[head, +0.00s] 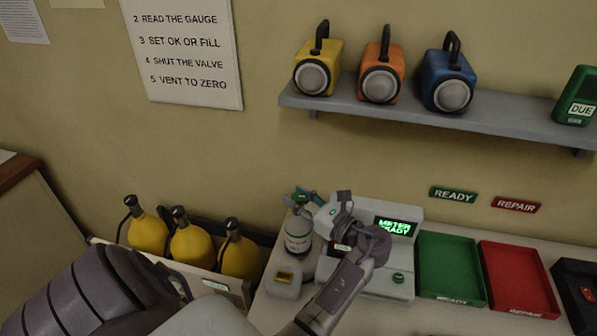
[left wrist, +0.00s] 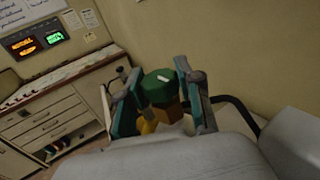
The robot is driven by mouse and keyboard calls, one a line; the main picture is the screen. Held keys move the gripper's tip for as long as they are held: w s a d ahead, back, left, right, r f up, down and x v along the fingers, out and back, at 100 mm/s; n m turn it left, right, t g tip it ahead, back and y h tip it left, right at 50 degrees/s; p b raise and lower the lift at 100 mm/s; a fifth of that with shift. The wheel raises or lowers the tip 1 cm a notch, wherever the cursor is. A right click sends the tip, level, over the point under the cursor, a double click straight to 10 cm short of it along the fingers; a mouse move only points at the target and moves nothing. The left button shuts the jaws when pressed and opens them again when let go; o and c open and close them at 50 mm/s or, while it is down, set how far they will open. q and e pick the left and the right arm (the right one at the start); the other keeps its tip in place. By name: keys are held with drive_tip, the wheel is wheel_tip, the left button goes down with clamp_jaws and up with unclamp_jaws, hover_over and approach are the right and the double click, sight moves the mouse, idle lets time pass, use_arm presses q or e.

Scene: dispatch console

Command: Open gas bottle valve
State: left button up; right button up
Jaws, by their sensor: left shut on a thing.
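The gas bottle (head: 298,240) stands upright on the console, a small grey-green cylinder with a pale label. Its green valve knob (head: 302,197) is at the top, partly hidden by my left gripper (head: 314,203). In the left wrist view the green valve knob (left wrist: 158,86) with a white mark sits between the two fingers of my left gripper (left wrist: 161,94), above a brass-coloured body (left wrist: 168,117). My left gripper is shut on the knob. My right gripper is not in view.
A meter (head: 399,226) with a lit green screen stands close behind my wrist. A green tray (head: 450,297) and a red tray (head: 523,309) lie to its right. Several yellow bottles (head: 240,258) stand in a rack at left. A shelf (head: 430,117) holds lamps above.

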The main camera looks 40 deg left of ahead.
sight(298, 196)
use_arm(q)
drive_tip(key=shift+n+g, duration=0.5)
drive_tip(key=shift+g, duration=0.2)
drive_tip(key=o, duration=1.2)
wheel_tip(298, 196, up, 10)
